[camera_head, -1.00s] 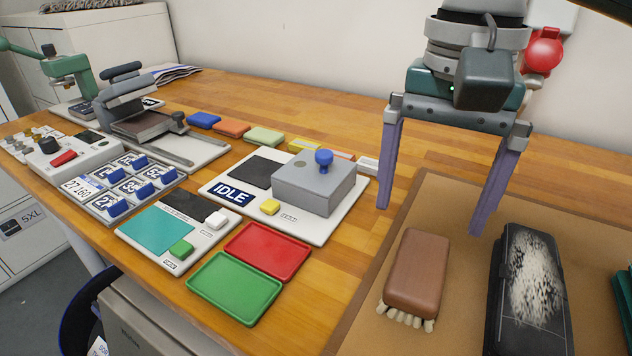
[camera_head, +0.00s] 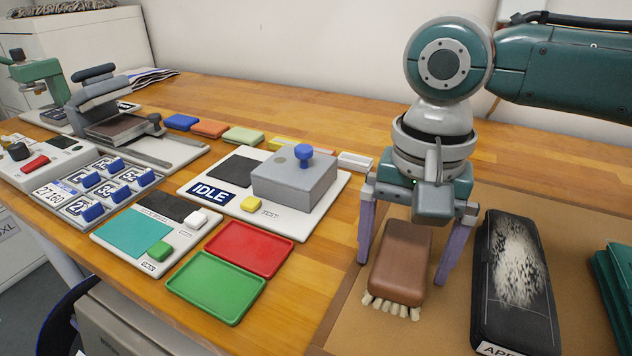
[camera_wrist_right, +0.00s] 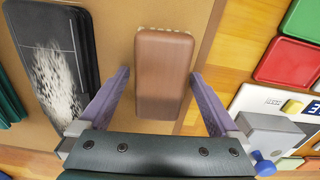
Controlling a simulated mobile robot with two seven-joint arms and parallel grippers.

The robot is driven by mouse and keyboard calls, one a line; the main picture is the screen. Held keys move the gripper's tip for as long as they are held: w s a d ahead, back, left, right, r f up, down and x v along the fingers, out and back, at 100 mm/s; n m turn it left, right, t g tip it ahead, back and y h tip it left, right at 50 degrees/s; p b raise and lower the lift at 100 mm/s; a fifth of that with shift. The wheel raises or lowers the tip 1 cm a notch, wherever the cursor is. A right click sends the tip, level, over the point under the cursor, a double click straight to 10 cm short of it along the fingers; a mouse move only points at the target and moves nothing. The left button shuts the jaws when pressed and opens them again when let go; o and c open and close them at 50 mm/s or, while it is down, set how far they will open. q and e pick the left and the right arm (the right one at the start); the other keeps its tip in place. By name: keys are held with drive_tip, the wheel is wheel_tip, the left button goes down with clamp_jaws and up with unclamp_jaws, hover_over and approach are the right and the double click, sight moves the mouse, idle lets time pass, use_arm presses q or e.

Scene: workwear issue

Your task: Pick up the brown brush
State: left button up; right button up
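The brown brush (camera_head: 399,262) lies bristles down on the tan mat (camera_head: 340,328), its pale bristles showing along the near edge. My right gripper (camera_head: 402,262) is over it, open, with one purple finger on each side of the brush. In the right wrist view the brush (camera_wrist_right: 163,72) lies between the open fingers (camera_wrist_right: 160,95), with a gap visible on both sides. I cannot tell how high the fingertips are above the mat. My left gripper is not in view.
A black case with a speckled white patch (camera_head: 515,280) lies close to the right of the gripper. Green items (camera_head: 615,280) are at the right edge. Red (camera_head: 250,248) and green (camera_head: 215,288) trays and a grey box unit (camera_head: 294,180) stand to the left.

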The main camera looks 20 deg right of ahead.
sight(404, 250)
drive_tip(key=c, duration=1.3)
drive_tip(key=shift+r, duration=0.15)
wheel_tip(404, 250, up, 20)
drive_tip(key=p, duration=0.4)
